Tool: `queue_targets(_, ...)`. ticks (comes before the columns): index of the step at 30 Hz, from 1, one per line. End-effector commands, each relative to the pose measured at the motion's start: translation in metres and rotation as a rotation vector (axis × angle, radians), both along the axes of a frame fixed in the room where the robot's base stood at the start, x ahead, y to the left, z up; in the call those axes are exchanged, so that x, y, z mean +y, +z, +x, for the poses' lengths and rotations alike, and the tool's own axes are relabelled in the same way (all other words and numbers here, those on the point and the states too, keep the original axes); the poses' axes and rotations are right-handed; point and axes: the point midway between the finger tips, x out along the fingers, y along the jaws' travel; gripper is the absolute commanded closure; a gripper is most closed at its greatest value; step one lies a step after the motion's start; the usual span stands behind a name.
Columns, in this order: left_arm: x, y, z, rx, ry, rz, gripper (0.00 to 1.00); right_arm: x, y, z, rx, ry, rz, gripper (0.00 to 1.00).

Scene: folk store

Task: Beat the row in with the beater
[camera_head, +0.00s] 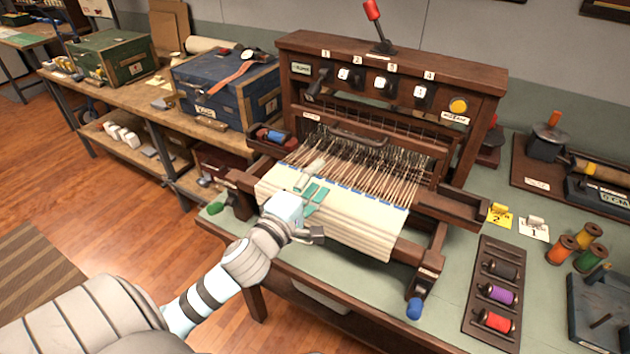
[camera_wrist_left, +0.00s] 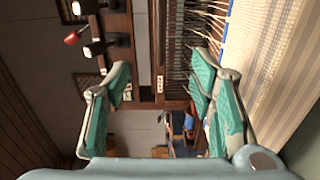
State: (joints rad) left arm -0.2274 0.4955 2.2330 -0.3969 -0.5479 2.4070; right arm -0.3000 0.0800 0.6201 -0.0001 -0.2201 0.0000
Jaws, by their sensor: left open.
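A dark wooden loom (camera_head: 392,53) stands on the green-topped table. Its beater looks to be the dark bar with a curved handle (camera_head: 358,137) behind the tan warp threads (camera_head: 345,165). A broken blue row (camera_head: 345,187) runs across the top edge of the cream cloth (camera_head: 335,215). My left gripper (camera_head: 311,192) is over the left part of the cloth and row, apart from the handle. Its green-padded fingers are spread with nothing held, also in the left wrist view (camera_wrist_left: 163,100). That view shows the cloth (camera_wrist_left: 262,60) at right. My right gripper is out of view.
A side tray with a blue item (camera_head: 270,136) is at the loom's left; the right tray (camera_head: 450,207) looks empty. A spool rack (camera_head: 495,295) and loose spools (camera_head: 575,245) lie to the right. A blue chest (camera_head: 225,90) stands on the bench at left.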

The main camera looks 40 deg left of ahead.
Motion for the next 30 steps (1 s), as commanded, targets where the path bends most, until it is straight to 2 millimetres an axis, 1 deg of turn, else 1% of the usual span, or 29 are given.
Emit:
queue_targets(5,0.000,0.000,0.000,0.000,0.000,0.000,0.50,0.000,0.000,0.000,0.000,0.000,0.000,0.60)
queue_targets(8,0.000,-0.001,-0.004,0.001,0.000,0.002,0.50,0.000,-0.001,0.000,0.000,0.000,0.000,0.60)
queue_targets(24,-0.007,-0.002,-0.067,0.003,0.000,0.003,0.50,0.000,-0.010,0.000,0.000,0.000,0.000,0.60)
queue_targets(27,-0.008,-0.001,-0.076,0.002,-0.001,0.002,0.50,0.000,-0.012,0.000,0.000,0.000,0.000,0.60)
queue_targets(30,-0.009,0.000,-0.080,0.000,-0.001,0.001,0.50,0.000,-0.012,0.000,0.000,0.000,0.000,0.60)
